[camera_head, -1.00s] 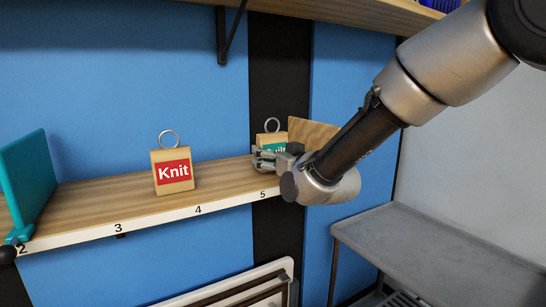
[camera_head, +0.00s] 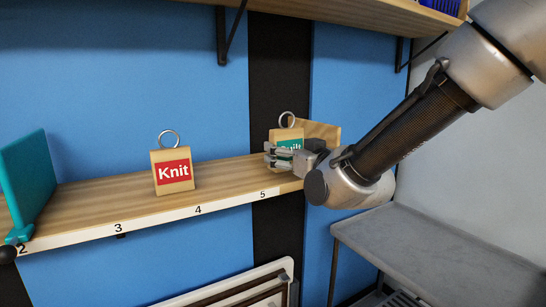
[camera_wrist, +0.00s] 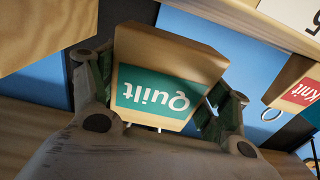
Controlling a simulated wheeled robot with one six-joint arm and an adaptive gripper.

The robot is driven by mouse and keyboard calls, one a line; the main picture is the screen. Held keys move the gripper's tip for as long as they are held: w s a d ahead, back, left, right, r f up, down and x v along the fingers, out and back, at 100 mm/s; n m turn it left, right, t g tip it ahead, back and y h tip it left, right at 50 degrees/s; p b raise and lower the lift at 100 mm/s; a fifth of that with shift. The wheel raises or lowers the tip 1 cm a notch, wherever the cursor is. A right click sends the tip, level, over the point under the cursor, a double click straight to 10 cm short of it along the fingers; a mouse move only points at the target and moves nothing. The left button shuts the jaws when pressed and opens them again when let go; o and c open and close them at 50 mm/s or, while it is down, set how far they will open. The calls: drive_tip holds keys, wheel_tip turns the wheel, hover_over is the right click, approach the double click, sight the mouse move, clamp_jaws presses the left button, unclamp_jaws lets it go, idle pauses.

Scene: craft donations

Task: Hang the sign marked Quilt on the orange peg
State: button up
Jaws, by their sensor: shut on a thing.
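The Quilt sign (camera_head: 284,137) is a wooden block with a green label and a metal ring on top. It is at the right part of the shelf in the head view, its label partly hidden by the fingers. My gripper (camera_head: 284,156) is shut on it from the front. In the wrist view the Quilt sign (camera_wrist: 158,88) shows upside down between the two fingers of my gripper (camera_wrist: 165,130). I cannot tell whether its base touches the shelf. The orange peg is not seen in these frames.
The Knit sign (camera_head: 172,172) with a red label stands on the wooden shelf (camera_head: 225,178), left of my gripper. A teal upright panel (camera_head: 25,182) is at the far left. A wooden panel (camera_head: 322,132) is just behind the Quilt sign. A grey table (camera_head: 440,245) stands lower right.

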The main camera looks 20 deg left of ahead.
drive_tip(key=v, duration=0.9)
